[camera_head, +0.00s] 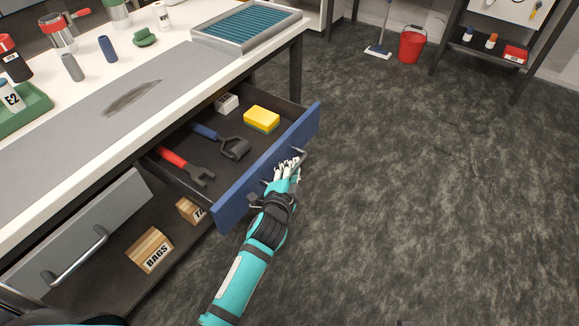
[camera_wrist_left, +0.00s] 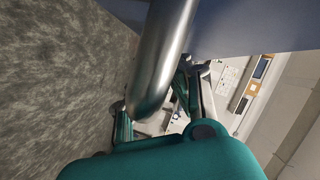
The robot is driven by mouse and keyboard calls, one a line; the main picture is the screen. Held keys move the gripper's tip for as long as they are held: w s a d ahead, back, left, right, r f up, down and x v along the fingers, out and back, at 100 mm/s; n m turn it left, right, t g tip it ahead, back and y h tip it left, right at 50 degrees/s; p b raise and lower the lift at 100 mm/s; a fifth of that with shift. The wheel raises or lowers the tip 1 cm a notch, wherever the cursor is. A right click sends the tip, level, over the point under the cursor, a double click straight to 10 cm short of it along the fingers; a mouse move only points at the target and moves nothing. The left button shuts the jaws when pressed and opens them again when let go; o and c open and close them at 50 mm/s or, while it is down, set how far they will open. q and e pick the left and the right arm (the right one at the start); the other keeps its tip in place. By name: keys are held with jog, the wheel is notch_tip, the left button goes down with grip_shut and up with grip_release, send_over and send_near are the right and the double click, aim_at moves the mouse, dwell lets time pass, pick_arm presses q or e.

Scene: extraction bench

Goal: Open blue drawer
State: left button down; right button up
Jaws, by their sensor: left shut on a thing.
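The blue drawer (camera_head: 240,193) under the bench is pulled well out, and its inside shows. My left gripper (camera_head: 286,171) is at the front of the drawer, shut on its metal handle (camera_head: 298,155). In the left wrist view the handle (camera_wrist_left: 165,55) is a thick shiny bar close to the camera, with the blue drawer front (camera_wrist_left: 250,25) beside it. Parts of my left gripper's fingers (camera_wrist_left: 190,92) show past the bar. The fingers hide part of the handle in the head view. My right gripper is not in view.
The drawer holds a red wrench (camera_head: 185,165), a blue-handled tool (camera_head: 222,140), a yellow sponge (camera_head: 261,119) and a white box (camera_head: 227,104). A shut-looking grey drawer (camera_head: 85,235) is to the left. The floor right of the drawer is clear.

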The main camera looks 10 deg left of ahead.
pick_arm(q)
jog(key=shift+d, duration=0.15)
jog(key=c, duration=1.3)
grip_release()
jog(key=shift+s, duration=0.15)
jog(key=v, duration=1.2)
